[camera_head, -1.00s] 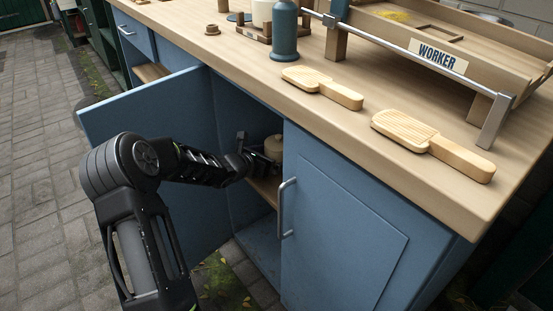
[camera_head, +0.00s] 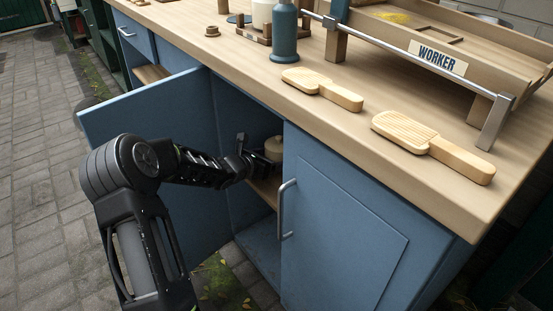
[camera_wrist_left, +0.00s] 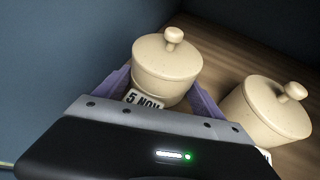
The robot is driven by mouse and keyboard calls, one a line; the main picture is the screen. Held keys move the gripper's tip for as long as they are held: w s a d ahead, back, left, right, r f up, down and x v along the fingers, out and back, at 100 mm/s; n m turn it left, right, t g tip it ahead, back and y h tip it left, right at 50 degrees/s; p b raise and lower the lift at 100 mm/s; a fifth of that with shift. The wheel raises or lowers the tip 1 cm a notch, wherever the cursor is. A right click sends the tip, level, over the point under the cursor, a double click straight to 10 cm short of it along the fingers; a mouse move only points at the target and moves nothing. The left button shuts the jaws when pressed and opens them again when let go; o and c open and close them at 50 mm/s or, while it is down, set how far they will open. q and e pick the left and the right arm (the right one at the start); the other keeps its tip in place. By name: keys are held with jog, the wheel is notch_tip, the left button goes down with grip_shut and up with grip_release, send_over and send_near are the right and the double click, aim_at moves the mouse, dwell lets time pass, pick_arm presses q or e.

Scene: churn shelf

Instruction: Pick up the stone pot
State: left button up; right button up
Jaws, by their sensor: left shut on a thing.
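A cream, speckled stone pot (camera_wrist_left: 168,72) with a knobbed lid stands between the purple fingers of my left gripper (camera_wrist_left: 160,88) in the left wrist view. The fingers are shut on its sides. A label reading "5 NOV" shows on its front. A second, similar pot (camera_wrist_left: 268,110) stands to its right, outside the fingers, its label mostly hidden. In the head view my left gripper (camera_head: 248,155) reaches into the open cupboard beside a pale pot (camera_head: 274,148); which of the two pots this is, I cannot tell. My right gripper is not in view.
The pots are inside the blue cupboard on a wooden shelf (camera_head: 267,188). The open door (camera_head: 150,112) is left of the opening, and the closed door (camera_head: 340,220) is to its right. The worktop (camera_head: 240,50) overhangs above. Paved floor (camera_head: 40,160) lies free at left.

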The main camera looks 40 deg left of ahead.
aim_at(272, 149)
pick_arm(q)
jog(key=shift+r, duration=0.15)
jog(key=c, duration=0.3)
jog(key=shift+r, duration=0.15)
jog(key=shift+r+p, duration=0.95)
jog(key=shift+r, duration=0.75)
jog(key=shift+s, duration=0.3)
jog(key=s+p, duration=0.1)
jog(key=s, duration=0.7)
jog(key=s+p, duration=0.1)
jog(key=s, duration=0.8)
jog(key=shift+s+a+f, duration=0.15)
jog(key=shift+s, duration=0.05)
jog(key=shift+p, duration=0.3)
